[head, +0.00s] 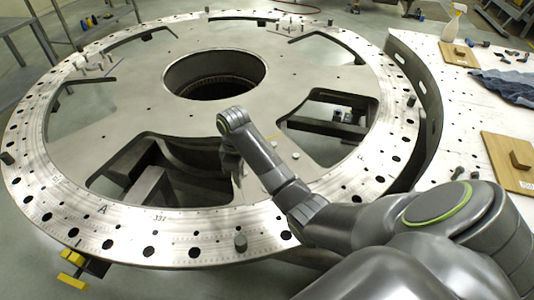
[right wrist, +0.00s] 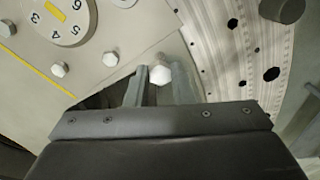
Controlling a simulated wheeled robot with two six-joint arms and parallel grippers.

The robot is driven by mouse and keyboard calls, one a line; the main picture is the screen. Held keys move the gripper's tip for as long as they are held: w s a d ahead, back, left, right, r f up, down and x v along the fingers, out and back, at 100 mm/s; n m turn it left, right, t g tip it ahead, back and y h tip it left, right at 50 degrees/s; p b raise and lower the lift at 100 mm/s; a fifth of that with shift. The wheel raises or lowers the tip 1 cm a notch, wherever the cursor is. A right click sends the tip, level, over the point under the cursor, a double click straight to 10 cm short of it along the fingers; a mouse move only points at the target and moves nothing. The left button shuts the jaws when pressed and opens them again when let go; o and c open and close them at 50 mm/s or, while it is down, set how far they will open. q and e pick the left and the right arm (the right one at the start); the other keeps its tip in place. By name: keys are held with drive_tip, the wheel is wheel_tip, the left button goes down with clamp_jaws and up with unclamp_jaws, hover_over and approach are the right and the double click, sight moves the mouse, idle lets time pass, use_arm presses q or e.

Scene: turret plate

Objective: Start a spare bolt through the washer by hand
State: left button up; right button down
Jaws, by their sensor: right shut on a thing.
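My right gripper (right wrist: 160,88) is shut on a bolt (right wrist: 161,75) in the right wrist view. The bolt's pale hex head shows between the two grey fingers; its shank is hidden. In the head view the right gripper (head: 238,178) hangs over the near part of the turret plate (head: 150,95), by the edge of an opening, and its fingers are hard to make out. A washer cannot be told apart under the held bolt. My left gripper is in neither view.
A dark peg (head: 240,243) stands on the holed outer ring (head: 190,225). Several hex heads (right wrist: 58,69) and a numbered disc (right wrist: 62,18) sit on the plate near the gripper. The right-hand table (head: 450,110) bears loose bolts (head: 457,173), a wooden board (head: 513,160) and a blue cloth (head: 505,86).

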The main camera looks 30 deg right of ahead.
drive_tip(key=s+d+r+n+p, duration=0.3)
drive_tip(key=d+n, duration=0.5)
drive_tip(key=n, duration=0.2)
drive_tip(key=shift+n, duration=0.7)
wheel_tip(320, 180, down, 5)
drive_tip(key=b, duration=0.5)
drive_tip(key=shift+w+d+r, duration=0.1)
drive_tip(key=shift+d+r, duration=0.05)
drive_tip(key=shift+r, duration=0.05)
drive_tip(key=shift+f, duration=0.7)
drive_tip(key=shift+p, duration=0.45)
drive_tip(key=shift+f, duration=0.3)
drive_tip(key=shift+d+f+p, duration=0.1)
drive_tip(key=shift+f+p, duration=0.2)
drive_tip(key=shift+p, duration=0.7)
idle(1.2)
